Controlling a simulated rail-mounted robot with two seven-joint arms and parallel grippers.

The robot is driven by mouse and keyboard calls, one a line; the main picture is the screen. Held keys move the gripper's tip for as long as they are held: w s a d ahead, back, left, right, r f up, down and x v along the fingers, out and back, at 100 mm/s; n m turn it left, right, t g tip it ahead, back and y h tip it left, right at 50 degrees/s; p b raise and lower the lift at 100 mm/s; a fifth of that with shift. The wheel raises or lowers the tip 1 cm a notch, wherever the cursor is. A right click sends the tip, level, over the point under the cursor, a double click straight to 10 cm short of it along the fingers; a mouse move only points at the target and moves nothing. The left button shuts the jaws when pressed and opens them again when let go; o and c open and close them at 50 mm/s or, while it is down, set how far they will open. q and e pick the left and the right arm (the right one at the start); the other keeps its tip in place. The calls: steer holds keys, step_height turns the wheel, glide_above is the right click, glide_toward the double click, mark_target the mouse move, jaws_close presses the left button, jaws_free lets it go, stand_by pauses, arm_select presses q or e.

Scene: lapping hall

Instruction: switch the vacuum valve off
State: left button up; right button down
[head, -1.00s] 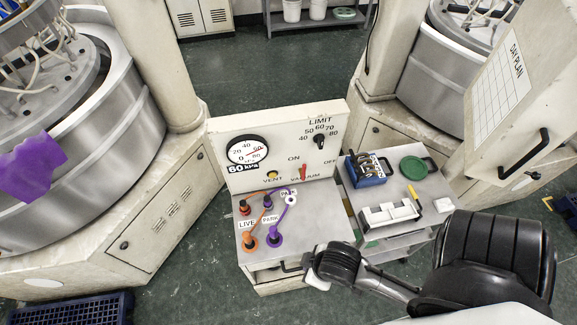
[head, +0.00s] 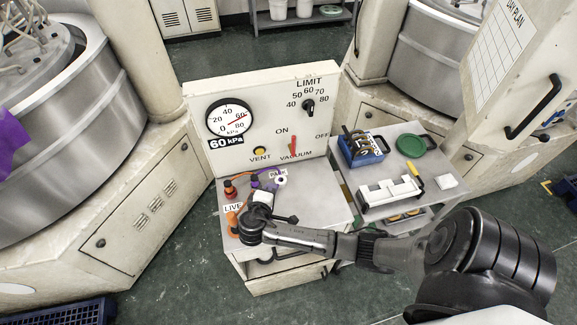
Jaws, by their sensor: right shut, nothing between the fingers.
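The vacuum valve is a red lever (head: 294,146) on the white upright panel (head: 215,165), above the word VACUUM. It stands about upright, with ON printed to its upper left and OFF to its right. My right gripper (head: 263,194) is shut and empty over the left part of the grey bench top, below and left of the lever and apart from it. It hides some of the plugs and hoses there. My left gripper is out of view.
The panel also has a pressure gauge (head: 231,117), a yellow VENT button (head: 259,151) and a black LIMIT knob (head: 308,107). Orange plugs (head: 232,222) stand on the bench. A side cart (head: 405,175) holds a blue box (head: 361,148) and a green disc (head: 411,146).

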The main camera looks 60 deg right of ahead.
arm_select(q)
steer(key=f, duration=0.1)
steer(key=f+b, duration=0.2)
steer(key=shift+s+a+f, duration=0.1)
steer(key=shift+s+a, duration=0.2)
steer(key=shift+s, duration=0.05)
arm_select(e)
steer(key=w+d+h, duration=0.1)
steer(key=w+d+r+h, duration=0.1)
steer(key=w+d+h, duration=0.1)
steer(key=shift+w+d+r+h, duration=0.1)
steer(key=shift+w+r+h, duration=0.2)
steer(key=shift+w, duration=0.1)
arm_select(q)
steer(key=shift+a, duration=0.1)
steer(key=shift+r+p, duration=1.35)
arm_select(e)
steer(key=s+x, duration=0.2)
steer(key=x, duration=1)
steer(key=shift+s+d, duration=0.4)
steer(key=shift+d, duration=0.3)
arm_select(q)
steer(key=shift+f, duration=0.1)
arm_select(e)
steer(key=shift+f, duration=0.1)
